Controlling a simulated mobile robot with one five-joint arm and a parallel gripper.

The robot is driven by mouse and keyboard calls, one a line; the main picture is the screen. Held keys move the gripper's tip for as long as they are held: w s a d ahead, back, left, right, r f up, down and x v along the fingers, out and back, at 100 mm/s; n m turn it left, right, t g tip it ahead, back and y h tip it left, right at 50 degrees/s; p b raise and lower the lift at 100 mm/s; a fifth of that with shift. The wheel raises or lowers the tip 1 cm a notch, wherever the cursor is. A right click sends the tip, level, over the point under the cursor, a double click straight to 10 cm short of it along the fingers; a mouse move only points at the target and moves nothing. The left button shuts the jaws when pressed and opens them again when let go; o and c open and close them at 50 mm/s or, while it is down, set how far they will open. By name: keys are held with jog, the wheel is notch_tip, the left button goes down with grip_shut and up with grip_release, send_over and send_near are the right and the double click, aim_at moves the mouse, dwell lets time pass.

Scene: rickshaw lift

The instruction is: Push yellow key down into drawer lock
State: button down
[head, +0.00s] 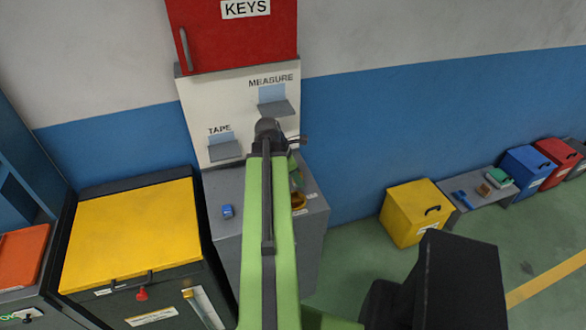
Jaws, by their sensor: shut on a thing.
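My green arm reaches forward from the bottom middle and bends down at a dark joint over a grey drawer cabinet (230,240). My gripper (297,188) shows only in part to the right of the arm, low over the cabinet top; the arm hides the rest. It is shut. A small yellow-orange piece (298,201) shows at its lower end and looks like the yellow key. The drawer lock cannot be made out, so I cannot tell how far the key sits in it.
A small blue object (228,211) lies on the cabinet top. A white board (205,105) with TAPE and MEASURE shelves and a red KEYS cabinet (235,40) stand behind. A yellow-topped chest (130,235) is close at left. A yellow box (412,212) stands at right, with free floor nearby.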

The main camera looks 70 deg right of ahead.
jog(key=shift+w+r, duration=0.2)
jog(key=shift+w, duration=0.45)
jog(key=b, duration=0.6)
send_over(299, 199)
jog(key=w, duration=0.2)
jog(key=f, duration=0.4)
jog(key=a+f, duration=0.1)
jog(key=f, duration=0.1)
jog(key=shift+s, duration=0.1)
jog(key=shift+f+b, duration=0.3)
jog(key=shift+b, duration=0.1)
jog(key=shift+f+b, duration=0.65)
